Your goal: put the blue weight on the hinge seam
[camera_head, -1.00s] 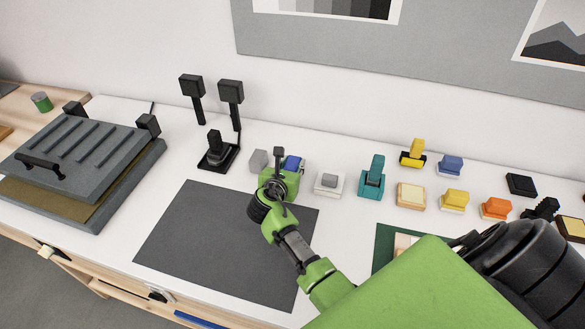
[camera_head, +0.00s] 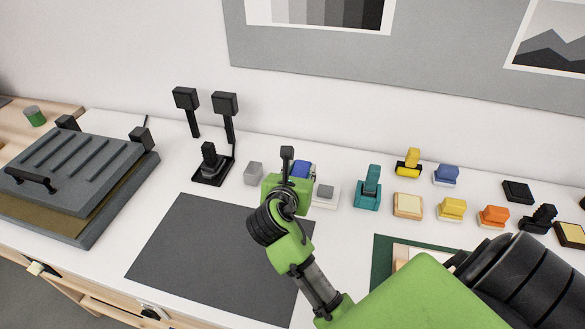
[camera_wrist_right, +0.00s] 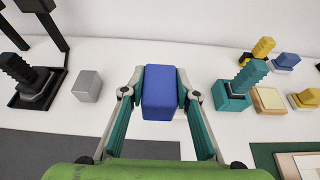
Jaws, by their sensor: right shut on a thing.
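The blue weight (camera_wrist_right: 160,92) is a small blue block between the fingers of my right gripper (camera_wrist_right: 161,98) in the right wrist view. The gripper is shut on it, with one finger on each side. In the head view only part of the blue weight (camera_head: 303,168) shows behind my right wrist, and the fingertips are mostly hidden. I cannot tell its height above the table. The grey press (camera_head: 72,165) with a ridged lid and black handle stands at the far left, with black blocks along its back edge, where a hinge seam may lie. My left gripper is not in view.
A grey block (camera_head: 254,173) and a black stand (camera_head: 211,165) are left of the blue weight. A white block (camera_head: 325,195) and a teal stamp (camera_head: 368,188) are to its right, then several coloured stamps. A dark mat (camera_head: 200,245) lies clear in front.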

